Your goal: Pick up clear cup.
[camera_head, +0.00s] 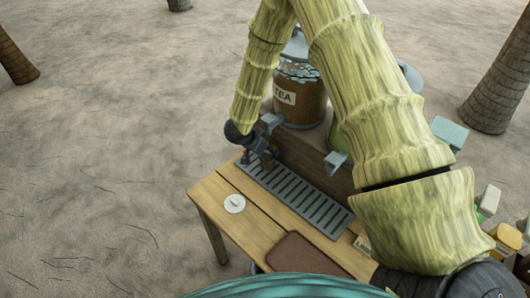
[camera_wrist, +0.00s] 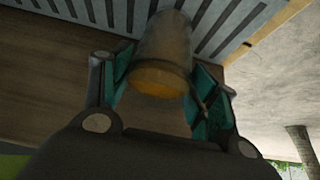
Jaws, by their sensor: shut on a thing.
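The clear cup (camera_wrist: 163,55) is see-through with an amber tint at its near end. In the wrist view it sits between the two teal-padded fingers of my gripper (camera_wrist: 165,75), which is shut on it. In the head view my gripper (camera_head: 264,153) is at the far left end of the slotted drip tray (camera_head: 300,200), in front of the brown dispenser stand. The cup cannot be made out clearly there. I cannot tell whether the cup touches the tray.
A brown TEA jar (camera_head: 299,98) stands behind the tray on the stand (camera_head: 305,152). A white round disc (camera_head: 234,204) and a brown board (camera_head: 300,256) lie on the wooden table (camera_head: 215,190). Small boxes crowd the right.

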